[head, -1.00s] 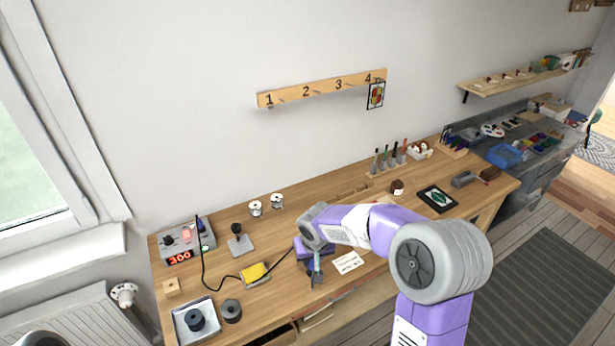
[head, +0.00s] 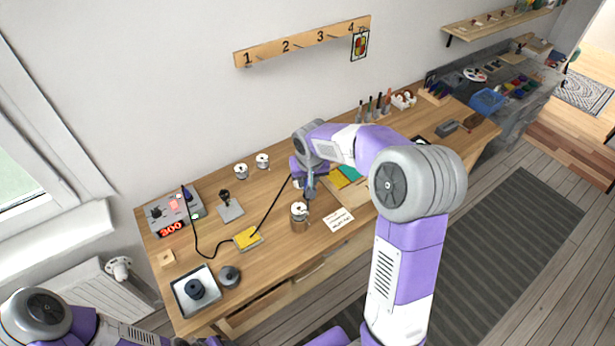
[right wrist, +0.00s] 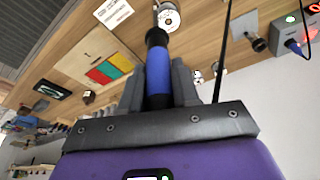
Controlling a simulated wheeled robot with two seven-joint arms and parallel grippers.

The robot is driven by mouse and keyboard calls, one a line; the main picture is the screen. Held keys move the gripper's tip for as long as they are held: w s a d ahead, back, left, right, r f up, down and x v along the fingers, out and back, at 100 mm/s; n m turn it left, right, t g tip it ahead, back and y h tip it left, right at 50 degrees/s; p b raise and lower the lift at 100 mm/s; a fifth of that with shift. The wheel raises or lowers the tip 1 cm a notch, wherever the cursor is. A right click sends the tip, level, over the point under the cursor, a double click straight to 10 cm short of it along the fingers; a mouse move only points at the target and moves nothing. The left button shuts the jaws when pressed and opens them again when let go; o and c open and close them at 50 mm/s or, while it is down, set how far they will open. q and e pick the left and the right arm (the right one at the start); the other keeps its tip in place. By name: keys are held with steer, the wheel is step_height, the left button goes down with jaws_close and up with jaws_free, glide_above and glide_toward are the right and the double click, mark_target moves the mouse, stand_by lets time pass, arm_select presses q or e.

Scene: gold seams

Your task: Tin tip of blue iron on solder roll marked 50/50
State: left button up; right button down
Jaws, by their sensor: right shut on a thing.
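My right gripper (head: 308,192) is shut on the blue iron, whose blue handle (right wrist: 158,75) and black collar show between the fingers in the right wrist view. The iron points at a pale solder roll (right wrist: 168,17), seen partly behind it. Two more pale rolls (head: 241,171) (head: 262,160) stand at the back. No roll marking is readable. My left arm shows at lower left, its gripper out of view.
The iron's black cord runs past the yellow sponge (head: 247,238) to the station (head: 174,213) reading 300. An empty stand (head: 230,206) is beside it. A tray (head: 181,303) with a dark object is at front left. A written card (head: 339,219) lies right of the roll.

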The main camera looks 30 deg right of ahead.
stand_by(0.5)
steer(key=shift+f+b, duration=1.45)
steer(key=shift+f, duration=0.15)
steer(key=shift+s+f+b, duration=0.1)
steer(key=shift+f+b, duration=0.55)
stand_by(2.1)
steer(key=shift+r, duration=0.1)
